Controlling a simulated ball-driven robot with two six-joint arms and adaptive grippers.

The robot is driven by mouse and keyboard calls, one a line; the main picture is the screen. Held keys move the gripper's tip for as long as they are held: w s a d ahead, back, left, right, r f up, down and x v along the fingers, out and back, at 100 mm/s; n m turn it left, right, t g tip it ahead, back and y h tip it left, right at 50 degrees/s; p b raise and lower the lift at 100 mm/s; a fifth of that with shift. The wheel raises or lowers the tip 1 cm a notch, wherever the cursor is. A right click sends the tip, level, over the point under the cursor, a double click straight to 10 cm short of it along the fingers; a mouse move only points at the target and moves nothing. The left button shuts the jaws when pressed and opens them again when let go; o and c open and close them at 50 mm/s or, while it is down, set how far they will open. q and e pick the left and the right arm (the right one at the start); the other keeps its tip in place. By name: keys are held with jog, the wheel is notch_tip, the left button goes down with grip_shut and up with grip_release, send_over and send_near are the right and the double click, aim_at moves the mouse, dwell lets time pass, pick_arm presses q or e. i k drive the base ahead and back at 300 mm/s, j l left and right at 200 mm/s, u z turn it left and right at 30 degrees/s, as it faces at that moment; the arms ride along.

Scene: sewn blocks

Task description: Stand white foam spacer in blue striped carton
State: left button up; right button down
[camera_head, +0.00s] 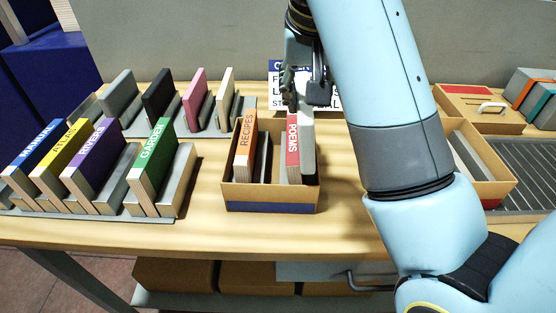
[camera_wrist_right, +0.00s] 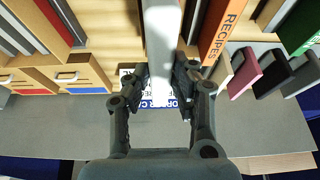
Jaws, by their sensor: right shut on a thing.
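The blue striped carton (camera_head: 270,207) stands on the table in the middle of the head view, with a blue band along its front. It holds the orange RECIPES book (camera_head: 245,140), a dark slab beside it and the red POEMS book (camera_head: 292,150). My right gripper (camera_head: 308,95) is above the carton, shut on the white foam spacer (camera_head: 308,150), which also shows between the fingers in the right wrist view (camera_wrist_right: 162,40). The spacer is upright, right of POEMS, its lower end inside the carton. Whether it touches the floor is hidden. My left gripper is not in view.
Racks at left hold GARDEN (camera_head: 152,150), several other books and grey dividers. A pink book (camera_head: 195,97) and others stand behind. An order card (camera_head: 285,75) is behind the carton. Another carton (camera_head: 490,180) and a red-marked one (camera_head: 465,92) are right, partly behind my arm.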

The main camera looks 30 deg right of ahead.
aim_at(270, 190)
jog(key=k+j, duration=0.8)
